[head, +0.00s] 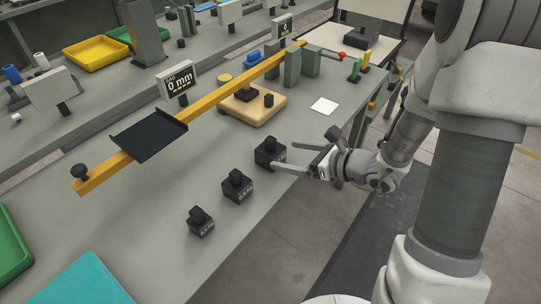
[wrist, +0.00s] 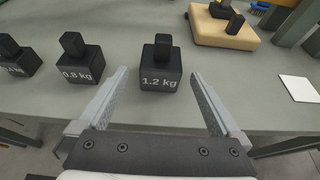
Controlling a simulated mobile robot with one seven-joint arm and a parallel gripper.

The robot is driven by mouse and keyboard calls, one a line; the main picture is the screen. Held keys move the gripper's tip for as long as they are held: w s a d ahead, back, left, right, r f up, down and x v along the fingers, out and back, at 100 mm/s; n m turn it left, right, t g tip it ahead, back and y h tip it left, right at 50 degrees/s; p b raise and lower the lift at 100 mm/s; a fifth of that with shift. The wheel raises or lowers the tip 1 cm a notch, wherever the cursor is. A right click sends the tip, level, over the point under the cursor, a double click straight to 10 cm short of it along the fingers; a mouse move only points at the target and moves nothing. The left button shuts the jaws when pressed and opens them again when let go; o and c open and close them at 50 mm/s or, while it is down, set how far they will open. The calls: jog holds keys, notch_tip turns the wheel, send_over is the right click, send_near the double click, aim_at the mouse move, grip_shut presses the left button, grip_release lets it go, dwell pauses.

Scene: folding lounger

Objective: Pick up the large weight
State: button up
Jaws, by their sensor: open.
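The large weight (head: 268,152) is a black block with a knob on top, standing upright near the front edge of the grey table. In the wrist view the large weight (wrist: 161,72) reads 1.2 kg. My gripper (head: 279,157) is open and empty, its fingers pointing at the large weight from the table's edge side. In the wrist view my gripper (wrist: 158,74) has one finger to each side of the weight's line, with the weight just ahead of the fingertips. I cannot tell whether a finger touches it.
A 0.8 kg weight (wrist: 79,64) and a smaller weight (head: 201,222) stand in a row to the left. A yellow beam (head: 205,103) with a black tray (head: 150,135) lies behind. A wooden block (head: 270,106) and a white card (head: 324,106) are farther back.

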aim_at(262, 149)
jog(key=b+x, duration=0.2)
jog(key=x, duration=0.8)
jog(key=shift+w+f, duration=0.1)
jog(key=shift+f, duration=0.05)
grip_shut()
dwell(0.4)
